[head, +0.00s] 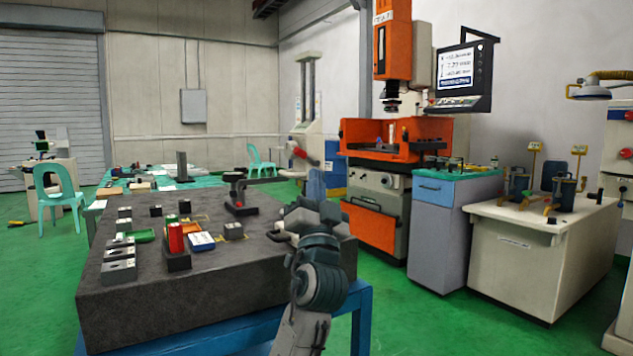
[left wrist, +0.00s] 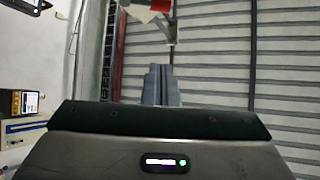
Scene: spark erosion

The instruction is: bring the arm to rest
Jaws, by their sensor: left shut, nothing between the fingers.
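My left arm rises from the bottom middle of the head view, over the right part of the dark stone table. My left gripper (head: 316,178) points away from me, in front of the white machine at the back. In the left wrist view its grey-blue fingers (left wrist: 161,75) are together with nothing between them. No object is in contact with the fingers in that view. My right gripper is out of view.
The stone table (head: 190,300) carries dark blocks, a red cylinder (head: 176,238), a blue-white box (head: 201,241) and a gauge stand (head: 240,200). An orange machine (head: 375,228), grey cabinet (head: 440,240) and white bench (head: 530,260) stand right. Green floor separates them.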

